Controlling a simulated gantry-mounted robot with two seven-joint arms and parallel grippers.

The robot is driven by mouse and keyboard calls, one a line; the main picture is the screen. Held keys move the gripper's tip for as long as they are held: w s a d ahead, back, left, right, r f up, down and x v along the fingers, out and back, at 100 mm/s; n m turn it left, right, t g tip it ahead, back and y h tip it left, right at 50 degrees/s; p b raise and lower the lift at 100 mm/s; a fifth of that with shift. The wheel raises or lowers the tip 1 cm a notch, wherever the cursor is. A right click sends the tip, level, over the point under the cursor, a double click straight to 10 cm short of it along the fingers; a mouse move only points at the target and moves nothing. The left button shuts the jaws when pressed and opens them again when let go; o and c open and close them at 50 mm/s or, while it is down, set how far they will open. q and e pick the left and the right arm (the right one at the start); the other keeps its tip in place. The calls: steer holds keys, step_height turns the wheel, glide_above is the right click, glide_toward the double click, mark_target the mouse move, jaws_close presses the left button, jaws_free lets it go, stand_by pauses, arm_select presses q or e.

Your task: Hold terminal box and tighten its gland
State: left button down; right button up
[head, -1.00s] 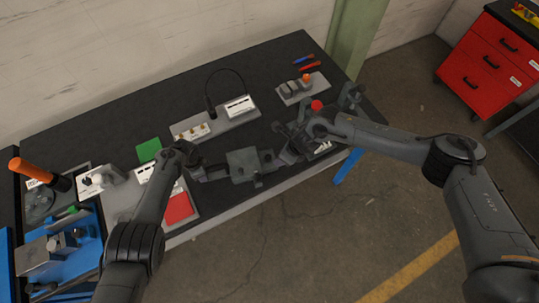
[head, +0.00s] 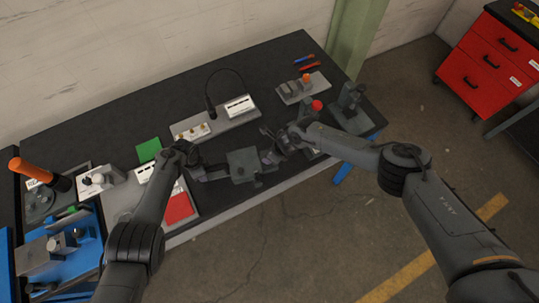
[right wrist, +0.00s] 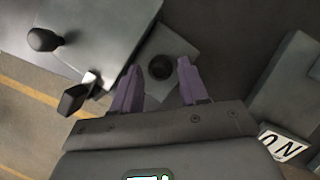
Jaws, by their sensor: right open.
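My right gripper (head: 270,158) is open at the box's right side. In the right wrist view the box (right wrist: 100,25) is at the upper left, with dark knob-like parts on it. The right gripper's purple fingers (right wrist: 159,80) stand apart, either side of a dark round part (right wrist: 160,67) on a grey square face. This may be the gland; I cannot tell whether the fingers touch it.
A grey plate with a white-labelled unit (head: 239,106) and a black cable lies behind the box. A green pad (head: 149,150) and a red pad (head: 178,208) are near the left arm. A dark grey stand (head: 350,108) and a red button (head: 316,105) are at the right.

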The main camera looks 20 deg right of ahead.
steer(key=shift+w+a+f, duration=0.15)
steer(key=shift+f, duration=0.35)
steer(key=shift+c, duration=0.2)
steer(key=c, duration=0.7)
steer(key=shift+c, duration=0.2)
